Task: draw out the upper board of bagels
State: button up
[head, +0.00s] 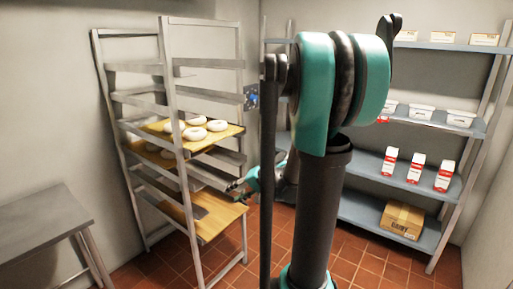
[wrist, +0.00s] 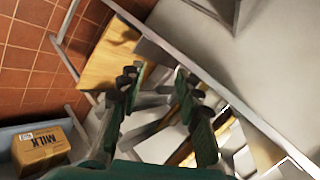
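The upper board (head: 218,136) is a tan wooden board in the metal rack (head: 168,100), with several pale bagels (head: 196,133) on it.
A bare wooden board (head: 215,222) sits low in the rack and sticks out. A metal table (head: 40,225) stands at the left. Shelves (head: 400,175) with cartons, tubs and a cardboard box (head: 402,218) stand at the right. Tiled floor (head: 270,222) is open between rack and shelves.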

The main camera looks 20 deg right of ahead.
jog(key=w+d+r+m+t+y, duration=0.35)
jog(key=w+d+r, duration=0.3)
jog(key=w, duration=0.45)
jog(key=m+t+y, duration=0.1)
jog(key=t, duration=0.2)
send_near(224, 138)
jog(key=shift+x, duration=5)
grip_shut()
jog(key=shift+d, duration=0.15)
